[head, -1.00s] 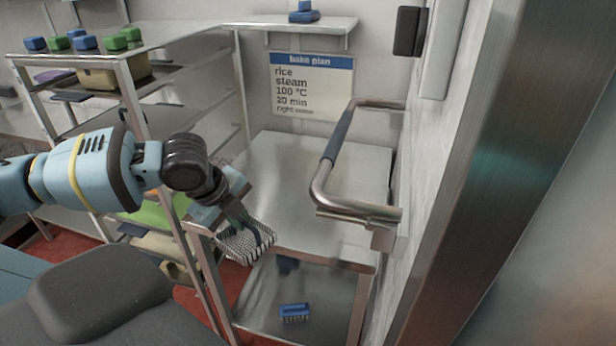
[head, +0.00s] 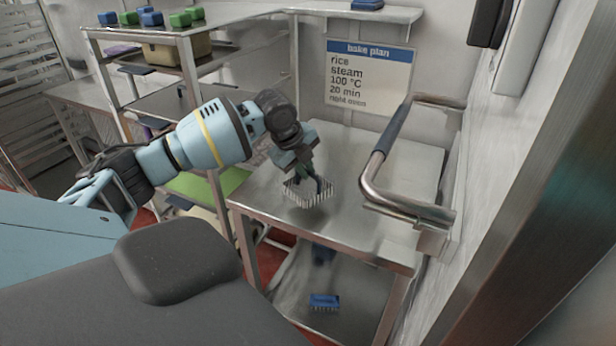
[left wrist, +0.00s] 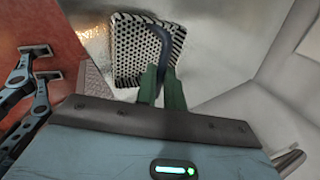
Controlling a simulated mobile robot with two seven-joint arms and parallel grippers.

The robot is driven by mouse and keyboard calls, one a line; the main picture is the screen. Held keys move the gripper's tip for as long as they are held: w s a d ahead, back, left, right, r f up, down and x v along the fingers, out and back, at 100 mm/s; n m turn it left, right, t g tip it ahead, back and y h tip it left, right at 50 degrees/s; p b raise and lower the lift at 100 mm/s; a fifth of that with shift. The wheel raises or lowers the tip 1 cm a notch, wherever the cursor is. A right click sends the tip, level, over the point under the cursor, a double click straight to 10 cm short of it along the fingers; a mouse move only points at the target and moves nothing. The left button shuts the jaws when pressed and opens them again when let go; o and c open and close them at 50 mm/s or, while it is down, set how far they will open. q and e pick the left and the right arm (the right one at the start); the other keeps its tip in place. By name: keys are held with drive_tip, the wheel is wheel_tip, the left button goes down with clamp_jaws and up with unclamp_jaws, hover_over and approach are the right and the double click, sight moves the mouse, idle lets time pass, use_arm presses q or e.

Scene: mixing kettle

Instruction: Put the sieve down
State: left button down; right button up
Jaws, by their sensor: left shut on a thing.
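The sieve (head: 308,193) is a small metal basket with a perforated floor and striped sides. It is over the near left part of the steel table top (head: 268,195). My left gripper (head: 312,176) points down at it and is shut on its dark curved handle. In the left wrist view the green fingers (left wrist: 161,88) close on the handle, and the perforated basket (left wrist: 140,48) shows beyond them. I cannot tell whether the basket touches the table top.
A bent steel rail with a blue grip (head: 385,150) stands at the table's right side. A blue brush-like thing (head: 324,301) lies on the lower shelf. A rack (head: 150,32) with blue and green blocks is at left. The table top behind the sieve is clear.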

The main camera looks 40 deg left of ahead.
sight(307, 190)
use_arm(q)
drive_tip(key=shift+w+a, duration=0.2)
drive_tip(key=shift+w, duration=0.15)
drive_tip(key=shift+w+a, duration=0.1)
drive_tip(key=shift+w, duration=0.15)
drive_tip(key=shift+f, duration=1.8)
drive_tip(key=shift+f, duration=0.15)
drive_tip(key=c, duration=1.5)
unclamp_jaws()
drive_tip(key=p+v, duration=0.1)
drive_tip(key=v, duration=1.1)
